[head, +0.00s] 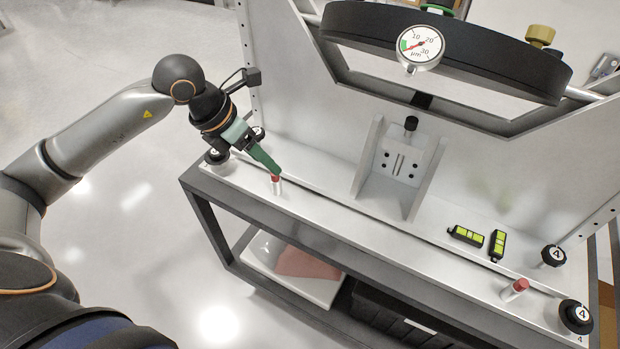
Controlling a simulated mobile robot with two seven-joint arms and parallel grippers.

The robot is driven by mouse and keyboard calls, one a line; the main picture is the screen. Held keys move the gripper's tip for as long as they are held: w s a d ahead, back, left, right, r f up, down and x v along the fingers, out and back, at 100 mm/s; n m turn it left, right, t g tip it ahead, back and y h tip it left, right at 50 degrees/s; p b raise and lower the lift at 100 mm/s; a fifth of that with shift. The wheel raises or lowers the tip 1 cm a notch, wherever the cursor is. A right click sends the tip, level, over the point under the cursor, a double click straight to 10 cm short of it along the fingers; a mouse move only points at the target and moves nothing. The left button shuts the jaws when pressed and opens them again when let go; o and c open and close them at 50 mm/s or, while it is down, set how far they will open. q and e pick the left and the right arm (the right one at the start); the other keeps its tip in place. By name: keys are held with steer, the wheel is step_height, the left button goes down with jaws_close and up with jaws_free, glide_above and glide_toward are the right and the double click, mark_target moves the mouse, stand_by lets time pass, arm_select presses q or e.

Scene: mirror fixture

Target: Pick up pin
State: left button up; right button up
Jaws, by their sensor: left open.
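A pin with a red top and a pale metal body (278,187) stands upright near the left end of the fixture's bench top. My left gripper (270,166) reaches down from the upper left, with its green fingers right at the red top. The fingers are open, and I cannot tell whether they touch the pin. A second red-topped pin (515,290) stands near the right end of the bench. My right gripper is not in view.
The white bench top (330,217) carries a central bracket (396,165), two spirit levels (466,236) and black numbered knobs (576,316) at its ends. A large black ring with a dial gauge (420,47) hangs above. A lower shelf holds a tray (262,254).

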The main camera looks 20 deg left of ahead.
arm_select(q)
steer(key=w+a+r+y, duration=0.1)
steer(key=a+y, duration=0.1)
glide_above(272, 174)
steer(key=s, duration=0.2)
step_height(272, 174, down, 6)
steer(key=x, duration=0.2)
steer(key=p+x, duration=0.1)
steer(key=x, duration=0.2)
steer(key=shift+w+a+f+p, duration=0.2)
steer(key=shift+a+f+p, duration=0.1)
steer(key=shift+f+p, duration=0.05)
steer(key=shift+t, duration=0.3)
jaws_close()
